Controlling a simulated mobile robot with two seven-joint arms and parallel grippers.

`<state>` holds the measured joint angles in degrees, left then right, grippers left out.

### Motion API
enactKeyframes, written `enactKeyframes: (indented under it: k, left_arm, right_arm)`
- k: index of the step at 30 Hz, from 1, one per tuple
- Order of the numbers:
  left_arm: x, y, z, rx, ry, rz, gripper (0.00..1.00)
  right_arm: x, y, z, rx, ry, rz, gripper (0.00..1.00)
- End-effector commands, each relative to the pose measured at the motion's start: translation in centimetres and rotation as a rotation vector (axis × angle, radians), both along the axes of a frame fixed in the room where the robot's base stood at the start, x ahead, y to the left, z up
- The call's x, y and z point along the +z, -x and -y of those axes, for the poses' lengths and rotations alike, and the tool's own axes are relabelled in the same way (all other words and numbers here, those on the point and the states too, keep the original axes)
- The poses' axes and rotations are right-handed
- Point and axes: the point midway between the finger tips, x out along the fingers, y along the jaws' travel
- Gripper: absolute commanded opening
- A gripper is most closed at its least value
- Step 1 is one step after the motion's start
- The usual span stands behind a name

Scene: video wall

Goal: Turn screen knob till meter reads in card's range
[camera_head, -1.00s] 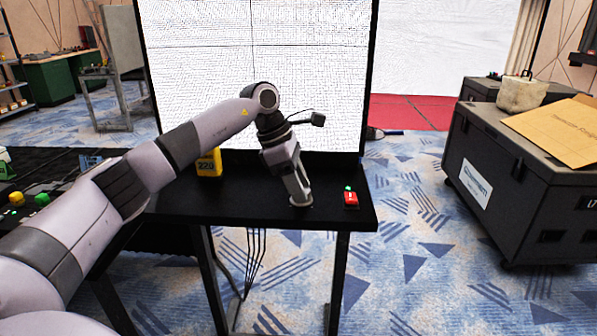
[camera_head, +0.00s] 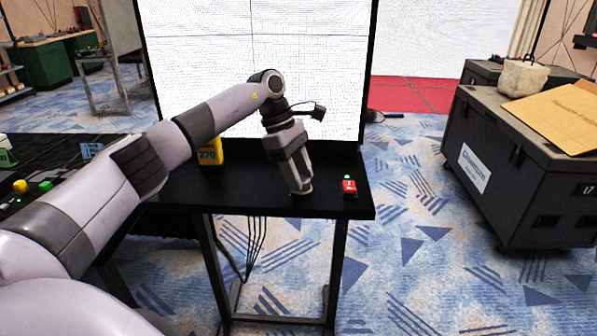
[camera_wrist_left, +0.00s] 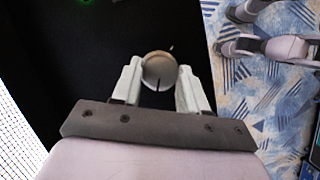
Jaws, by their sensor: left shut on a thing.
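The knob (camera_wrist_left: 160,72) is a round grey dial with a dark line on its face, on the black table (camera_head: 330,207). My left gripper (camera_head: 301,188) points down and is shut on the knob, one finger on each side in the left wrist view (camera_wrist_left: 157,84). In the head view the fingers mostly hide the knob. A yellow meter (camera_head: 209,152) stands behind my left arm and appears to read 270. A small blue card (camera_head: 92,150) with unreadable print is at the left. My right gripper is not in view.
The lit video wall (camera_head: 310,75) stands behind the table. A black case (camera_head: 510,170) stands on the floor at the right. Carpet lies clear between table and case.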

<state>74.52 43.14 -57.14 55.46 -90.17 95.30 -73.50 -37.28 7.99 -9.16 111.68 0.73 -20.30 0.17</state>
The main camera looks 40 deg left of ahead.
Motion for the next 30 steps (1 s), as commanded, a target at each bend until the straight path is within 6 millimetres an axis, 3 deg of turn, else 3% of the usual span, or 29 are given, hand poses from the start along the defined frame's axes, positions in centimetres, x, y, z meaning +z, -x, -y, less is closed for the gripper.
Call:
enactKeyframes:
  k: [5, 6, 7, 17, 30]
  left_arm:
    - [0.0, 0.0, 0.0, -0.001, -0.001, 0.000, 0.13]
    - [0.0, 0.0, 0.0, -0.001, -0.001, 0.000, 0.56]
    - [0.0, 0.0, 0.0, -0.001, -0.001, 0.000, 0.66]
    - [0.2, 0.0, -0.1, 0.001, -0.001, 0.000, 0.67]
    - [5.9, 0.2, -2.4, 0.002, 0.000, 0.001, 0.67]
  right_arm:
    - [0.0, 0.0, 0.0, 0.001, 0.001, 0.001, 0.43]
    - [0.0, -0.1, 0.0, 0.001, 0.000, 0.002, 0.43]
    - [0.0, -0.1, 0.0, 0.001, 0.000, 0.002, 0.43]
    - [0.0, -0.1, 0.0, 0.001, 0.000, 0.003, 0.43]
    - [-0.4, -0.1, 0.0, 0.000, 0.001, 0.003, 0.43]
